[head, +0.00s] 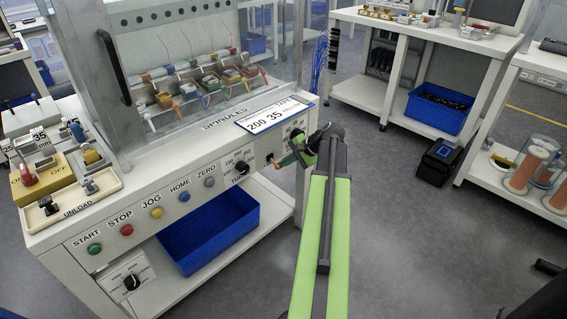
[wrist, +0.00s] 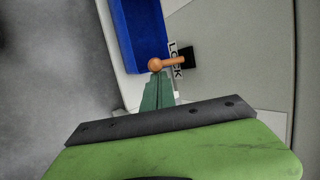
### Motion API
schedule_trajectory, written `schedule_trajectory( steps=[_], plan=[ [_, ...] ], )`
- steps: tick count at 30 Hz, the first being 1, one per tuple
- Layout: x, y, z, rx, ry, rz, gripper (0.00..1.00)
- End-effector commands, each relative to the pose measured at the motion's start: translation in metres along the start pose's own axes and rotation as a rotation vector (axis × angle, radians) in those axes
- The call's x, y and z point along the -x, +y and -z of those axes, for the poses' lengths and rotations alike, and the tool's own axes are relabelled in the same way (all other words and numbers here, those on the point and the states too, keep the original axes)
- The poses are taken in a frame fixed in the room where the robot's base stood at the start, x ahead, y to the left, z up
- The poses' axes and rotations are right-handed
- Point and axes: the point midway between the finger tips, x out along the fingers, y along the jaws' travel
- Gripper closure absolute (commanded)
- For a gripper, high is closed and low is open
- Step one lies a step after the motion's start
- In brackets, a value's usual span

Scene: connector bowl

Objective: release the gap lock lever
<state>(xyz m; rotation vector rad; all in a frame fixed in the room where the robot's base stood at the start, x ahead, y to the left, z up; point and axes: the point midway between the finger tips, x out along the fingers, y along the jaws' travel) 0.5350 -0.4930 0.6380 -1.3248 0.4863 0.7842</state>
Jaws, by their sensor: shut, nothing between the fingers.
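The gap lock lever is a short orange lever with a round knob (wrist: 155,65). In the wrist view its arm runs right to a black square mount on the machine's front, by a label reading LOCK (wrist: 176,60). In the head view the lever (head: 275,163) shows small at the right end of the front panel, partly close behind my fingers. My gripper (wrist: 157,75) is shut and empty, its dark green fingertips right at the knob. I cannot tell whether they touch it. My gripper also shows in the head view (head: 287,160).
A rotary knob (head: 241,167) sits left of the lever, and coloured buttons (head: 127,230) run further left. A blue bin (head: 222,235) stands on the shelf below. A sign (head: 275,113) lies on the machine's top. Open floor lies to the right.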

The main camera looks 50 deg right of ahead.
Motion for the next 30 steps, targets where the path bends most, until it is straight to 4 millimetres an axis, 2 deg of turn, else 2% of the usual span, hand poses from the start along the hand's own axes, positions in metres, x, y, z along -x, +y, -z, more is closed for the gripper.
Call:
schedule_trajectory(
  steps=[20, 30],
  plan=[
    [0.008, -0.006, -0.001, -0.039, 0.001, -0.139, 1.0],
    [0.015, -0.012, -0.003, -0.082, 0.001, -0.287, 1.0]
  ],
)
